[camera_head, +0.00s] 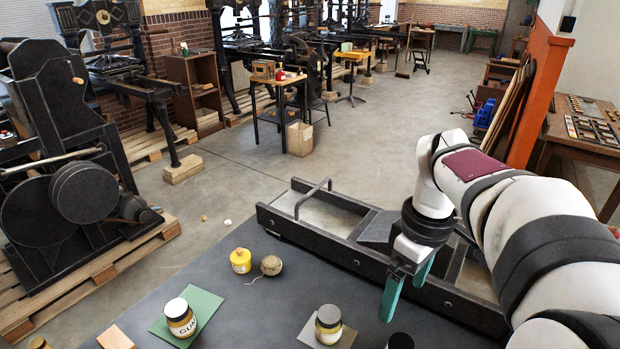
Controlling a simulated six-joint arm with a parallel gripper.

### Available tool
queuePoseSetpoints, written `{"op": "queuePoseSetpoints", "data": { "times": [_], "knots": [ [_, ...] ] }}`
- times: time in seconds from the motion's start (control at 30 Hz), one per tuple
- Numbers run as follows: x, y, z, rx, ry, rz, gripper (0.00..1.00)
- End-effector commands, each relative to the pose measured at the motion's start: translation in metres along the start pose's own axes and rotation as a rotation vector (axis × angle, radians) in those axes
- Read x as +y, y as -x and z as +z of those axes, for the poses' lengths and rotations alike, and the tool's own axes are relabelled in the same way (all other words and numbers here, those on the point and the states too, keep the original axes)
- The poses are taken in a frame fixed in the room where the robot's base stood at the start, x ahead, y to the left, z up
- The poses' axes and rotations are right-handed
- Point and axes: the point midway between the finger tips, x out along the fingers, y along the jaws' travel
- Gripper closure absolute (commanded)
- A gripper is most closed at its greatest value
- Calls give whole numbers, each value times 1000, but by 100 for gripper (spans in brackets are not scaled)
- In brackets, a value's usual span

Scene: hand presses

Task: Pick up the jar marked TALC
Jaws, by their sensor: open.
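No label reading TALC can be made out. One jar (181,318) with a white lid stands upright on a green sheet (206,306) and its label reads GUM. A black round top (400,341) shows at the bottom edge, cut off by the frame, so any label is hidden. My gripper (405,300) has teal fingers pointing down, apart and empty. It is above the right side of the dark table, right of the second jar and above the black top in the picture.
A yellow pot (240,260) and a ball of twine (271,265) sit at the table's far side. A wooden block (115,338) lies at lower left. A long dark tray frame (330,240) with a handle lies behind and under my gripper. The table between the jars is clear.

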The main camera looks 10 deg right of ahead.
Motion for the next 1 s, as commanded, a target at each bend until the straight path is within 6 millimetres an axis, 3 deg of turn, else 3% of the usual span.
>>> {"op": "queuePoseSetpoints", "data": {
  "times": [0.03,0.1,0.2,0.33,0.47,0.83,0.93,1.0],
  "knots": [
    [-40,-1,2,12,-121,-14,0],
    [-99,-10,14,21,-367,-46,0],
    [-165,-32,40,15,-686,-91,0],
    [-212,-57,68,-10,-959,-129,0],
    [-223,-66,77,-22,-1046,-137,0],
    [-219,-67,78,-48,-1014,-115,1],
    [-197,-78,86,-203,-778,26,1],
    [-166,-89,87,-377,-470,181,1]
  ]
}}
